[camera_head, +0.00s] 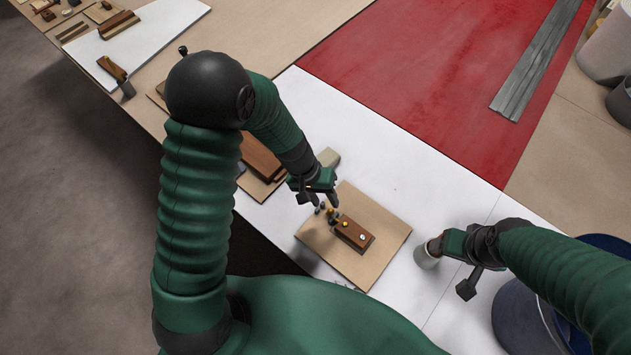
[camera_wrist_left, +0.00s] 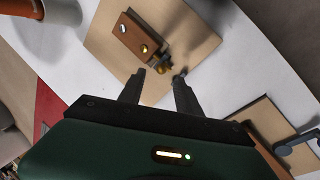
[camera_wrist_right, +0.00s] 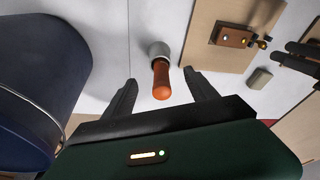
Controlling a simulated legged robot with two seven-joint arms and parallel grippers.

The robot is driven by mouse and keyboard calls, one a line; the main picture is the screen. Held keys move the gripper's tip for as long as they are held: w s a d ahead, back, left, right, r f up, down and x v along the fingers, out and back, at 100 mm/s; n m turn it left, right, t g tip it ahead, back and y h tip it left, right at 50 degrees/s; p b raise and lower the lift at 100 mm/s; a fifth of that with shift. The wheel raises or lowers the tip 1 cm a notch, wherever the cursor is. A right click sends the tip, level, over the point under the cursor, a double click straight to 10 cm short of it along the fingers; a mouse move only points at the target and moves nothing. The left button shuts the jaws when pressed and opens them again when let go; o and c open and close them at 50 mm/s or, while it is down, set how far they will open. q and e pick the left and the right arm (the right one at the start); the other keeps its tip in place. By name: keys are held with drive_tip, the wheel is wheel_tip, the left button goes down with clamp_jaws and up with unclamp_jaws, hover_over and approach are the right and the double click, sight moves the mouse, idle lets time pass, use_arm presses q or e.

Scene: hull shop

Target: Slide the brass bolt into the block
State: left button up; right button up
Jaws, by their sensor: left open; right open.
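The brown wooden block (camera_head: 356,237) lies on a tan board, with a brass dot and a silver dot on its top. It also shows in the left wrist view (camera_wrist_left: 135,36) and right wrist view (camera_wrist_right: 231,37). Small brass parts, seemingly the brass bolt (camera_wrist_left: 160,65), sit at the block's end; I cannot tell how far in the bolt is. My left gripper (camera_head: 319,202) is open, its fingertips close to that end, with nothing visibly held. My right gripper (camera_wrist_right: 160,80) is open beside a grey cup, fingers either side of an orange handle.
The tan board (camera_head: 385,225) rests on the white tabletop. The grey cup (camera_head: 427,257) stands right of it, holding the orange handle (camera_wrist_right: 161,82). A blue bin (camera_head: 515,315) is at the lower right. Wood pieces (camera_head: 262,160) lie behind my left gripper. A red sheet covers the back.

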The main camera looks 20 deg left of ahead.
use_arm(q)
drive_tip(key=v, duration=1.1)
drive_tip(key=shift+r+p, duration=0.15)
drive_tip(key=shift+p, duration=0.15)
drive_tip(key=shift+d, duration=0.1)
drive_tip(key=s+a+r+m+t+y, duration=0.1)
drive_tip(key=s+a+t+y, duration=0.1)
drive_tip(key=s, duration=0.5)
drive_tip(key=shift+s+a+r+y, duration=0.15)
drive_tip(key=shift+a+r+y, duration=0.2)
drive_tip(key=shift+a+y, duration=0.7)
drive_tip(key=shift+s+a, duration=0.1)
idle(0.9)
